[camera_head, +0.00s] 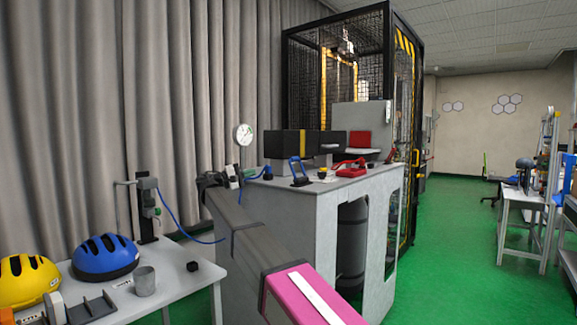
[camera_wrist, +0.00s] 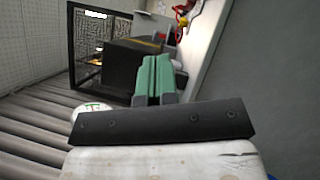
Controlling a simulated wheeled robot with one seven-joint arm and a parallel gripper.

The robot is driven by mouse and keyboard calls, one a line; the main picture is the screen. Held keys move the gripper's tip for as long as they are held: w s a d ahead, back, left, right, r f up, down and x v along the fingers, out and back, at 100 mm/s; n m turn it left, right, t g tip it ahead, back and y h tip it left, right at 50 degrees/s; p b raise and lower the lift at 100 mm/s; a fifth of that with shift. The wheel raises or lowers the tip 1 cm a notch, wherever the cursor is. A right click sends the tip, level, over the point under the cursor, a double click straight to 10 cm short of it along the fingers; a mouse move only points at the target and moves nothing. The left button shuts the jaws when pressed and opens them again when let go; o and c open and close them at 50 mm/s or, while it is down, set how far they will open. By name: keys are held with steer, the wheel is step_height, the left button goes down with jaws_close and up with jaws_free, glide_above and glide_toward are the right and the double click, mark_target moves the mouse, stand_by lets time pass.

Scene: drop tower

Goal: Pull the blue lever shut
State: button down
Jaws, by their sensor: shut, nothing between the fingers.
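The blue lever (camera_head: 297,170) is an upright blue loop handle on a dark base. It stands on top of the grey cabinet (camera_head: 330,215) in the head view. My gripper (camera_head: 249,173) is to the left of the lever, at the cabinet's left edge, with a gap between them. Its two green fingers are together and empty; they also show in the wrist view (camera_wrist: 156,62). I cannot make out the blue lever in the wrist view.
A red lever (camera_head: 350,168) stands right of the blue one. A black box (camera_head: 288,143) is behind them, and a caged tower (camera_head: 350,60) rises behind the cabinet. A round gauge (camera_head: 244,134) is at the left. Helmets (camera_head: 105,256) lie on a white table.

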steer(key=x, duration=1)
steer(key=shift+f, duration=0.1)
steer(key=shift+s+d+r, duration=0.2)
steer(key=shift+s+d, duration=0.05)
steer(key=shift+d, duration=0.3)
steer(key=shift+s+d+r, duration=0.25)
steer(key=shift+d, duration=0.3)
steer(key=shift+s+d+r, duration=0.2)
steer(key=shift+d+r, duration=0.1)
steer(key=shift+d, duration=0.35)
